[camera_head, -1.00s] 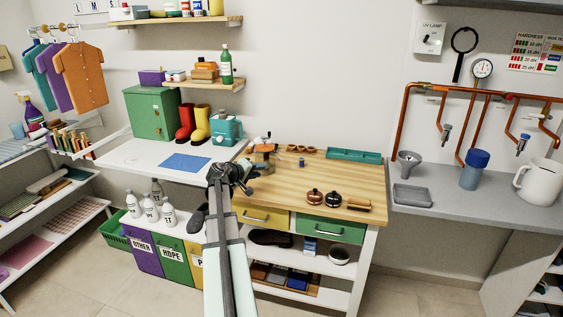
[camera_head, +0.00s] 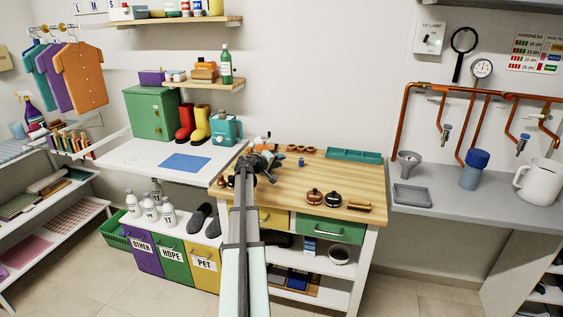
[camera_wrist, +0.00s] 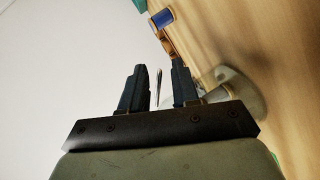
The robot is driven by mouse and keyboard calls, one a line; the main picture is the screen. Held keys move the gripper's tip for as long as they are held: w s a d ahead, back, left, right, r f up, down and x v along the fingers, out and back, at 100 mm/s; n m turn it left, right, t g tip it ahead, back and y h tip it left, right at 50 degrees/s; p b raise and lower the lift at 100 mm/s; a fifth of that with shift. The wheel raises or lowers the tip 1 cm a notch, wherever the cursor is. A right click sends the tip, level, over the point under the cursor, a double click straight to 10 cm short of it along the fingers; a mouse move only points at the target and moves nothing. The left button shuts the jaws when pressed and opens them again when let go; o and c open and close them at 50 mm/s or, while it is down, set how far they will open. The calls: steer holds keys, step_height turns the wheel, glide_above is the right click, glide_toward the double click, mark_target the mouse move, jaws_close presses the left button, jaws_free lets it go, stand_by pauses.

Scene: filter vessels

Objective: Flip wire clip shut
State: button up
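My gripper (camera_head: 260,165) is over the left end of the wooden workbench (camera_head: 330,180). In the wrist view my gripper (camera_wrist: 159,80) has its two dark fingers apart. A thin grey sliver (camera_wrist: 158,86) shows between them; I cannot tell what it is or whether it is touched. A grey rounded thing (camera_wrist: 243,92) lies partly behind the right finger. I cannot make out a wire clip in either view. A vessel with a blue lid (camera_head: 473,170) stands upright on the grey counter at the right, far from my gripper.
A small blue and brown item (camera_wrist: 162,19) lies beyond the fingertips. On the bench are a teal tray (camera_head: 353,155), two dark-topped round pots (camera_head: 324,198) and a brush (camera_head: 360,205). The bench middle is mostly clear.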

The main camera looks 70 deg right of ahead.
steer(key=shift+x, duration=1.15)
